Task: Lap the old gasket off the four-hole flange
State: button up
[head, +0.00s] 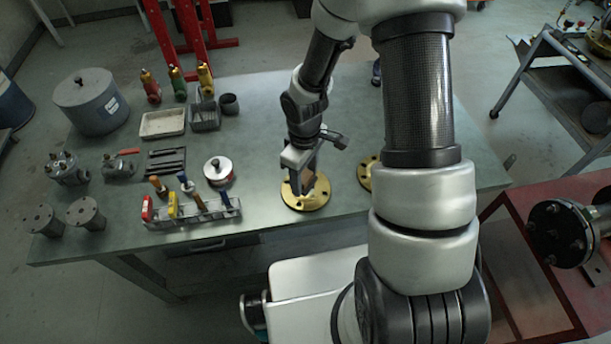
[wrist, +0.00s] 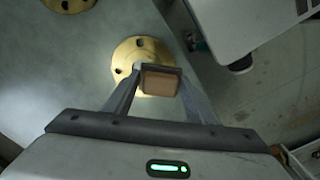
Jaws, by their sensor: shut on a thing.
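A brass flange (head: 318,201) lies flat on the bench under my gripper; it also shows in the wrist view (wrist: 127,56), with bolt holes near its rim. My gripper (head: 303,181) points down over this flange. In the wrist view my gripper (wrist: 160,82) is shut on a small tan-brown block (wrist: 158,82), held between both fingertips. The block covers part of the flange, and I cannot tell whether it touches the face. A second brass flange (head: 364,174) lies to the right, partly behind my arm. Any old gasket cannot be made out, nor all the holes counted.
The green-grey bench (head: 270,120) is clear behind the flange. To the left are a tool rack (head: 195,215), a white-and-red tin (head: 218,170), a shallow tray (head: 163,123), a large grey pot (head: 92,100) and several bottles. A dark flanged pipe end (head: 557,232) stands at the right.

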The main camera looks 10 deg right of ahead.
jog(key=b, duration=0.1)
jog(key=f+b, duration=0.1)
jog(key=shift+w+d+b, duration=0.15)
jog(key=shift+w+b, duration=0.05)
jog(key=shift+b, duration=0.1)
jog(key=shift+f+b, duration=0.15)
jog(key=shift+b, duration=0.85)
jog(key=b, duration=0.3)
jog(key=shift+s+r, duration=0.2)
jog(key=shift+r, duration=0.05)
